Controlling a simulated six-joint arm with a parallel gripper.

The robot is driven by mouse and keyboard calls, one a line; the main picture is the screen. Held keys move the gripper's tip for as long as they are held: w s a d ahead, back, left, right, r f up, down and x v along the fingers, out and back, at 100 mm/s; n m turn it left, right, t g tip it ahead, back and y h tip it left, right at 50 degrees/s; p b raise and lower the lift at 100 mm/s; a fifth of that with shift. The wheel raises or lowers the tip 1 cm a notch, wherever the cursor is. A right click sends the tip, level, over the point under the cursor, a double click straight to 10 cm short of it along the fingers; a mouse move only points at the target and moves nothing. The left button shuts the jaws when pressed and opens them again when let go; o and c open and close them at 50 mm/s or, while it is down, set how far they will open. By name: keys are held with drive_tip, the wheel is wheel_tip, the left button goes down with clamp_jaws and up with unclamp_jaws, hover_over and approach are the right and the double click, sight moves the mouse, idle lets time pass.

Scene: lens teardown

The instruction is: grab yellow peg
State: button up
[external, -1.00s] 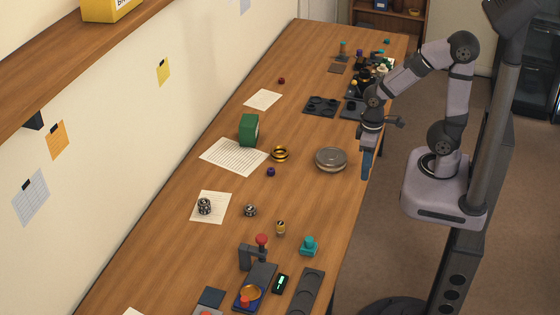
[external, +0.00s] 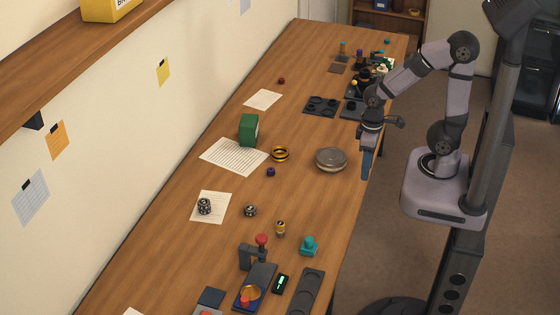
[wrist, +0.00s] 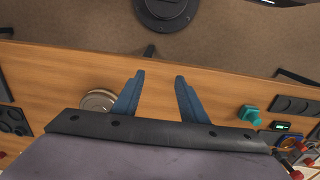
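My gripper (external: 368,163) hangs over the right edge of the wooden table, pointing down. In the wrist view its two blue fingers (wrist: 160,76) are spread apart with nothing between them. A small yellow piece (external: 355,83) shows among dark parts at the far right end of the table, beyond my gripper; it may be the yellow peg, but it is too small to tell. A small yellow-and-dark cylinder (external: 280,227) stands upright nearer the camera. No yellow peg can be made out in the wrist view.
A round metal dish (external: 331,159) sits just left of my gripper. Dark trays (external: 321,106) lie farther back. A green box (external: 249,130), gold rings (external: 280,154) and a teal piece (external: 308,246) stand on the table. The table's middle has free room.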

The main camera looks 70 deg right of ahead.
sight(280, 229)
drive_tip(key=shift+o, duration=0.4)
